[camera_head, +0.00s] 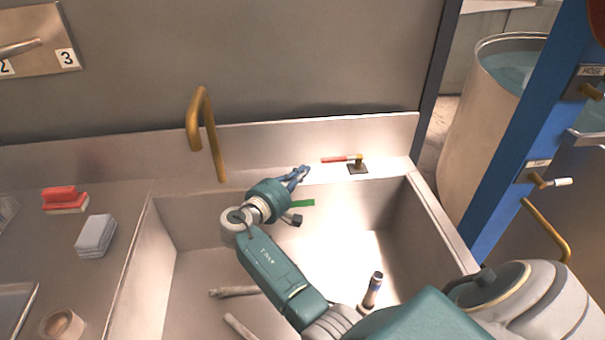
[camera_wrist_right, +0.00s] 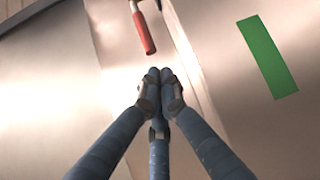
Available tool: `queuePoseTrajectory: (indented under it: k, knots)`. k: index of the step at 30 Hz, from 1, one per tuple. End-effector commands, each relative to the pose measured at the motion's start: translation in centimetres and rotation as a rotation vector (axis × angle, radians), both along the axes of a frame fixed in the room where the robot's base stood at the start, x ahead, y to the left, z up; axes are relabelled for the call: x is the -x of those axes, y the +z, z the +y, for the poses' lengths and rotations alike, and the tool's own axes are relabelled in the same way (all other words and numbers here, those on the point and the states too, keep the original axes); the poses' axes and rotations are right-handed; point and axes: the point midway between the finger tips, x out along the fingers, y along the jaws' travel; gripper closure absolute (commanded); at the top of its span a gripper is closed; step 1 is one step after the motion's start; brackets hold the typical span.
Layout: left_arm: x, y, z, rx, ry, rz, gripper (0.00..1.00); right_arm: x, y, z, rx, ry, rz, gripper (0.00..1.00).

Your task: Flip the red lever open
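The red lever (camera_head: 335,160) lies about level on the ledge behind the sink. Its handle points left from a small brass valve with a dark square base (camera_head: 357,169). In the right wrist view the red lever (camera_wrist_right: 144,31) is ahead of the fingers at the top, with a gap between its free end and the fingertips. My right gripper (camera_head: 305,170) is over the back rim of the sink, left of and slightly lower in the picture than the lever. In the wrist view its blue fingertips (camera_wrist_right: 160,77) are together with nothing between them. My left gripper is not in view.
The sink basin (camera_head: 190,215) lies below my right arm and holds a dark-capped cylinder (camera_head: 373,288) and pale rods (camera_head: 235,292). A brass faucet (camera_head: 203,120) rises left of the gripper. A green strip (camera_head: 303,203) is on the basin's back wall. A blue post (camera_head: 525,130) stands right.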

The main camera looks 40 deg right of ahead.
Motion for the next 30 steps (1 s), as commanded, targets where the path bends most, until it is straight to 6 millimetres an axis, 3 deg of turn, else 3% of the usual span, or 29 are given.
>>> queuePoseTrajectory:
  k: [6,12,30]
  knots:
    - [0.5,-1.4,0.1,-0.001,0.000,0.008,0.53,-1.4,-0.8,-4.0,0.002,-0.003,0.001,1.00]
    - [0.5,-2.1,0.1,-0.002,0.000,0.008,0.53,-2.3,-1.0,-6.2,0.000,-0.001,0.000,1.00]
    - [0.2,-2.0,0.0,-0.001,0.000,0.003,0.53,-2.5,-0.9,-7.0,0.000,0.007,0.001,1.00]
